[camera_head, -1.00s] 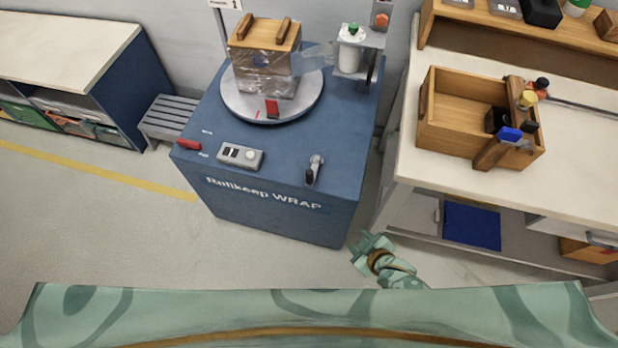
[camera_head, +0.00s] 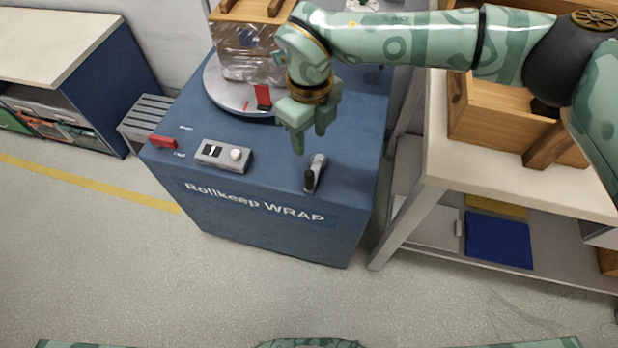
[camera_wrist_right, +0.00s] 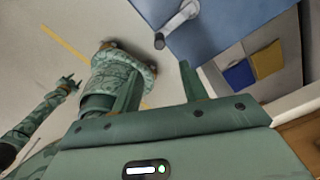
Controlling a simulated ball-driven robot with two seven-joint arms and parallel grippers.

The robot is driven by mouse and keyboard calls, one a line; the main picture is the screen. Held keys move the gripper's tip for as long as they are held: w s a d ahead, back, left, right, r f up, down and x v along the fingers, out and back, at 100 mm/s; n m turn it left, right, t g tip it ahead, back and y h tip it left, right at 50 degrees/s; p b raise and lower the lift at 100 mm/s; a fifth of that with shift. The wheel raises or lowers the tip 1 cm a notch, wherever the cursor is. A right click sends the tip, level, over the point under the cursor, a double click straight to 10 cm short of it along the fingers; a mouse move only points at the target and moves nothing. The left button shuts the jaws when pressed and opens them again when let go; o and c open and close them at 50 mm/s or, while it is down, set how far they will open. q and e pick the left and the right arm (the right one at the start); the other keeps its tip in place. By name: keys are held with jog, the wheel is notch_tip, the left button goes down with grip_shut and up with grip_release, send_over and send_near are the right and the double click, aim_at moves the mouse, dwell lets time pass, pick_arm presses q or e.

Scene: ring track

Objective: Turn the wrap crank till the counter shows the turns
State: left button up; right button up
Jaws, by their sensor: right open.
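The wrap crank (camera_head: 318,163) is a grey arm with a black handle (camera_head: 309,181) on the front right of the blue wrap machine's top (camera_head: 345,130). It also shows in the wrist view (camera_wrist_right: 180,20), beyond my fingers. My right gripper (camera_head: 309,145) is open and empty, pointing down above and behind the crank, apart from it. The counter (camera_head: 211,150) is a small dark display on the grey box left of the crank; its digit is too small to read surely. The film-wrapped crate (camera_head: 248,62) stands on the turntable (camera_head: 222,92). My left gripper (camera_wrist_right: 67,84) shows small in the wrist view.
A red lever (camera_head: 163,142) lies on the machine's left edge. A grey slatted bench (camera_head: 146,115) stands left. At right is a workbench (camera_head: 460,165) with a wooden box (camera_head: 490,108), partly hidden by my arm. The floor in front is clear.

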aim_at(309, 172)
notch_tip(309, 172, down, 12)
jog(key=b, duration=0.4)
jog(key=shift+f+b, duration=0.95)
jog(key=shift+f, duration=1.05)
pick_arm(q)
jog(key=shift+g, duration=0.3)
jog(key=f, duration=0.3)
jog(key=s+a+f, duration=0.1)
jog(key=shift+a+f, duration=0.1)
jog(key=shift+f, duration=0.2)
pick_arm(e)
grip_shut()
